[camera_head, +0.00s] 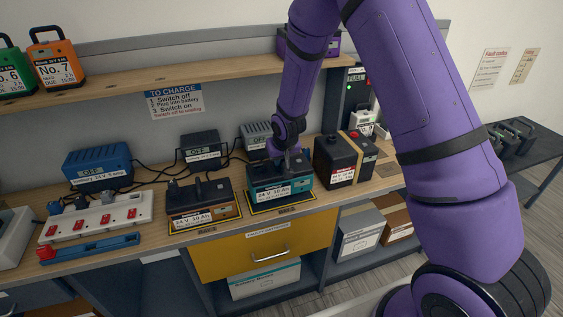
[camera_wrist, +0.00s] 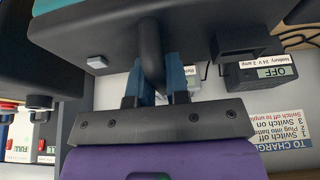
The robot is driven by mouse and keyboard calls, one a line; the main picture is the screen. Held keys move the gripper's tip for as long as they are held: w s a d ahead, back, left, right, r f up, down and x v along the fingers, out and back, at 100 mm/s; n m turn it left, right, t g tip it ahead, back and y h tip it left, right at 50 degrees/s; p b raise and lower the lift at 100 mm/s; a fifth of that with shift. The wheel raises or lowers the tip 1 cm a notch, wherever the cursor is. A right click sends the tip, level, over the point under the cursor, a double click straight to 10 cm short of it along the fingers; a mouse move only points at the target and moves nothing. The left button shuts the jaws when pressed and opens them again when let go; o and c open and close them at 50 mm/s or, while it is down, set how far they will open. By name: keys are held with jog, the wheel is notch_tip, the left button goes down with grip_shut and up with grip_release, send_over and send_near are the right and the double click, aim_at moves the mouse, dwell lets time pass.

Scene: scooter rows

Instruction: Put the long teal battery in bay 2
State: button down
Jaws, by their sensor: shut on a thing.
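The long teal battery (camera_head: 279,188) has a dark top, a white label and a carry handle. It is at a yellow-edged bay mat (camera_head: 285,205) on the bench; I cannot tell whether it rests there or is just above it. My gripper (camera_head: 290,163) is shut on its handle from above. In the wrist view the blue fingertips (camera_wrist: 160,85) of my gripper close around the dark handle (camera_wrist: 151,50). The bay plates on the bench edge are too small to read.
An orange-and-black battery (camera_head: 202,203) stands on the bay to the left. A black-and-red battery (camera_head: 345,158) with a tan strap stands close on the right. Chargers (camera_head: 200,150) and cables lie behind. A red-switch strip (camera_head: 98,217) is at the left. A shelf (camera_head: 150,76) runs above.

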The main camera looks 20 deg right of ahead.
aim_at(281, 166)
jog(key=shift+s+x, duration=0.2)
jog(key=shift+x, duration=0.65)
jog(key=shift+s+x, duration=0.2)
jog(key=shift+x, duration=0.6)
jog(key=shift+f, duration=0.3)
jog(key=c, duration=1.1)
grip_release()
jog(key=v, duration=1.2)
jog(key=shift+r, duration=0.15)
